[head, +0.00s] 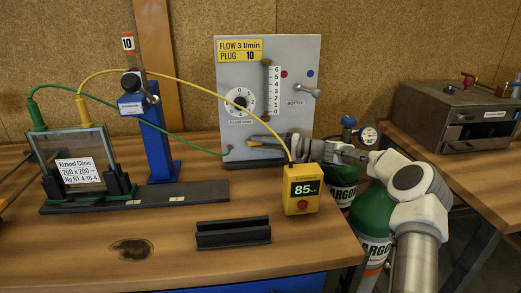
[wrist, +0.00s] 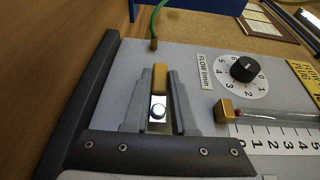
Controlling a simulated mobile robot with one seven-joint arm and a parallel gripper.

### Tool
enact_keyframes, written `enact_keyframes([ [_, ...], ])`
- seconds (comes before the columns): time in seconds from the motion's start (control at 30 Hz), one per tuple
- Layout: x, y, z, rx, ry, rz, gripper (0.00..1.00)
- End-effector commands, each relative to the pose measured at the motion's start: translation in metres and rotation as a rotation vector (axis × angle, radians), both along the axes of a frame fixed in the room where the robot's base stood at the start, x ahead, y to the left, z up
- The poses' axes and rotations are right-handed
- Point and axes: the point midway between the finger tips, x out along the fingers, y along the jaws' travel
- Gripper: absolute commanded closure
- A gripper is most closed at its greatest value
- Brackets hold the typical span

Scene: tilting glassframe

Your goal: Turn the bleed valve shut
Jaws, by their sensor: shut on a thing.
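The grey gas panel (head: 228,75) stands upright at the back of the bench. The bleed valve appears as a small brass block-shaped handle (wrist: 160,78) low on the panel, beside a round silver part (wrist: 157,112). My gripper (head: 262,140) reaches in from the right, low in front of the panel. Its two grey fingers (wrist: 160,95) are shut on the brass handle in the wrist view. In the head view the gripper partly hides this spot, with a brass piece showing there. I cannot tell how far the valve is turned.
The black flow dial (wrist: 244,69) and the flow tube's brass foot (wrist: 228,112) are close to my fingers. A green hose (wrist: 156,24) joins the panel nearby. A yellow meter (head: 301,190) reading 85 and a black slotted holder (head: 233,234) stand in front.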

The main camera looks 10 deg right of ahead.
Motion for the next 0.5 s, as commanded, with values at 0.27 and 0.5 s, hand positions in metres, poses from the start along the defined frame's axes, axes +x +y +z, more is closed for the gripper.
enact_keyframes([
  [0.27, -0.0009, 0.0013, 0.0007, 0.039, 0.001, 0.004, 1.0],
  [0.5, -0.0009, 0.0017, 0.001, 0.042, 0.002, 0.005, 1.0],
])
